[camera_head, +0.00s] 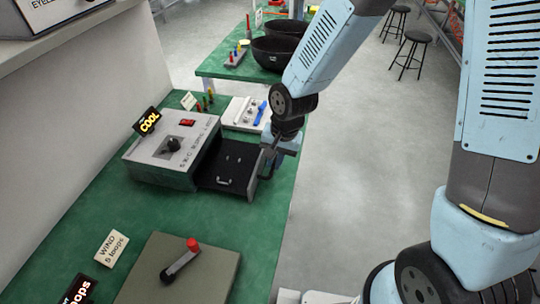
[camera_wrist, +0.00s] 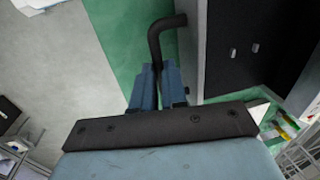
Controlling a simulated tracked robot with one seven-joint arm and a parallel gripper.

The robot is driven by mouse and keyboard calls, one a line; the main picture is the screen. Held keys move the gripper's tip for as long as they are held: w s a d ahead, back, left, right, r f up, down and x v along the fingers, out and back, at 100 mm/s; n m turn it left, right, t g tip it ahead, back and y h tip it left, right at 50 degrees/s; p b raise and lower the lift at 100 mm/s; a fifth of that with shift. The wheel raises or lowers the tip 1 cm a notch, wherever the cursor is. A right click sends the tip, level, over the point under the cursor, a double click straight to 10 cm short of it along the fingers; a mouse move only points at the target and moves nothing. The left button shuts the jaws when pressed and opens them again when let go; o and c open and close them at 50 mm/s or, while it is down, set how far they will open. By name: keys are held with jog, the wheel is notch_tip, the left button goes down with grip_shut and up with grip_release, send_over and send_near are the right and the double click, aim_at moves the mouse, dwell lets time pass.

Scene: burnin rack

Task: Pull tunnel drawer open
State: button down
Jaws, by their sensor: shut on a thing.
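The tunnel drawer (camera_head: 222,172) is a black tray with a grey front plate, sticking out from the right side of a grey box (camera_head: 160,165) on the green bench. A small pale handle-shaped piece lies on its floor. In the wrist view the drawer's dark inside (camera_wrist: 235,50) shows at the right, behind its grey front. A dark bent handle (camera_wrist: 168,24) comes off that front. My gripper (camera_head: 270,153) is at the drawer's outer end, its two blue fingers (camera_wrist: 158,80) closed together on the handle. The exact grip is partly hidden.
A plate with a red-tipped crank (camera_head: 180,260) lies nearer on the bench. A white tray (camera_head: 245,113) sits behind the drawer.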

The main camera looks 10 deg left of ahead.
jog(key=shift+w, duration=0.3)
jog(key=c, duration=1.5)
grip_release()
jog(key=o, duration=0.3)
jog(key=shift+o, duration=0.2)
jog(key=shift+s, duration=0.1)
jog(key=shift+r, duration=0.1)
notch_tip(320, 180, up, 13)
jog(key=d, duration=0.2)
jog(key=shift+d+r, duration=0.15)
jog(key=shift+d, duration=0.1)
